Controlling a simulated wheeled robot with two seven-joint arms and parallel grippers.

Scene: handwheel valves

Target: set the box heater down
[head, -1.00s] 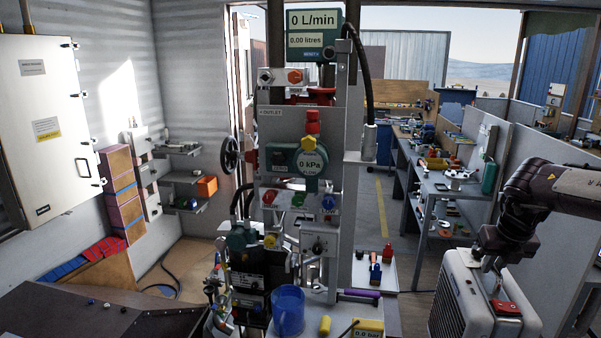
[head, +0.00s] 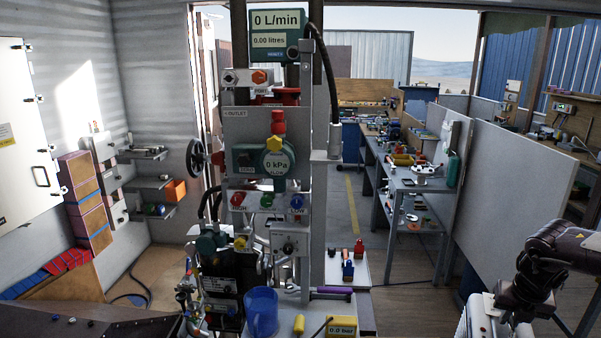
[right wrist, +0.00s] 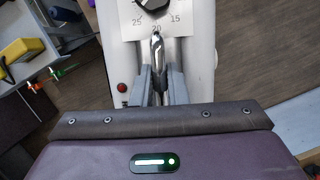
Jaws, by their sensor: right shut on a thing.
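The box heater (head: 479,317) is at the bottom right of the head view, mostly cut off by the lower edge. In the right wrist view its pale top (right wrist: 202,50) shows a dial marked 15, 20 and 25 and a small red light. My right gripper (right wrist: 158,80) is shut on the heater's metal handle, between the dial and the wrist. In the head view the right gripper (head: 502,308) is above the heater, at its top. The heater's underside and what is below it are hidden. My left gripper is not in view.
A valve panel (head: 245,140) with gauges stands in the middle, with a blue mug (head: 262,312) on its lower shelf. A grey partition (head: 510,180) and a workbench (head: 405,178) stand beyond. Open wooden floor (head: 408,275) lies between panel and heater.

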